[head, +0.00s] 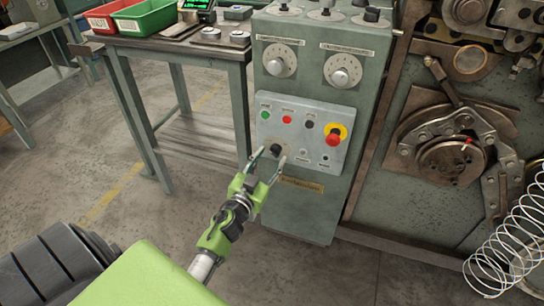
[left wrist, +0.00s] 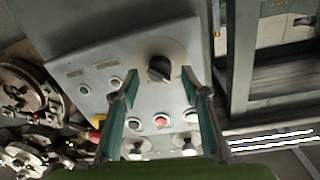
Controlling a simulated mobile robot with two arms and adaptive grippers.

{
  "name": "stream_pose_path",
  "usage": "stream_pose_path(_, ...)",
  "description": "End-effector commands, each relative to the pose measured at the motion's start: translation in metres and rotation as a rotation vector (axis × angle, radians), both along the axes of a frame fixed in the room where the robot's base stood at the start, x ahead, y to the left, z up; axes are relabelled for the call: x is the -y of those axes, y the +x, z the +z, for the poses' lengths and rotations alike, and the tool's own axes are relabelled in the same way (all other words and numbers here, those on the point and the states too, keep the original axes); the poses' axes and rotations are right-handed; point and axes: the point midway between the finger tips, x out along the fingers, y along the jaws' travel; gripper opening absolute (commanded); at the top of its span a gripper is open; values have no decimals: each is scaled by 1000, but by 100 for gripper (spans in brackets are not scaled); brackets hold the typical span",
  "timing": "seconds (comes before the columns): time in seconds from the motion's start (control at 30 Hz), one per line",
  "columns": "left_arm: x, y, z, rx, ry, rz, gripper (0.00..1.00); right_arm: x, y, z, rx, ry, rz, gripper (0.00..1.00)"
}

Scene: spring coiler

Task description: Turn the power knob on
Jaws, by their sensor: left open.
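The power knob (head: 276,149) is a black rotary knob at the lower left of the light grey control panel (head: 318,112) on the green cabinet. In the left wrist view the knob (left wrist: 160,69) sits on a round pale plate, its grip turned slantwise. My left gripper (head: 269,159) is open in front of the knob. In the left wrist view its fingers (left wrist: 152,88) stand on either side below the knob, with nothing between them. I cannot tell whether a fingertip touches the panel. My right gripper is not in view.
A red emergency button (head: 334,136) on a yellow ring and a green button (head: 265,115) share the panel. Two large dials (head: 343,70) sit above. A bench (head: 190,42) with red and green bins stands left. The coiler (head: 450,130) and a wire spring (head: 510,245) are right.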

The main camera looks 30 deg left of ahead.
Motion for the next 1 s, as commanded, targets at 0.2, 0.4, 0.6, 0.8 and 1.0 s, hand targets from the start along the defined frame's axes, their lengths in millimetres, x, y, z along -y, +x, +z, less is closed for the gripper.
stream_pose_path(0.2, -2, 16, 0, -1, -1, 0, 42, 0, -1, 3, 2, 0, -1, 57)
stream_pose_path(0.4, -3, 18, 0, -1, 0, 0, 42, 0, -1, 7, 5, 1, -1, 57)
stream_pose_path(0.6, -3, 17, 0, -1, 0, 0, 16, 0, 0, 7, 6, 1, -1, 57)
stream_pose_path(0.8, -3, 17, 0, -1, 0, 0, 3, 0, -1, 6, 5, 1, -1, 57)
stream_pose_path(1.0, -3, 17, 0, -8, 26, 0, 4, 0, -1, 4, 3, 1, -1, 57)
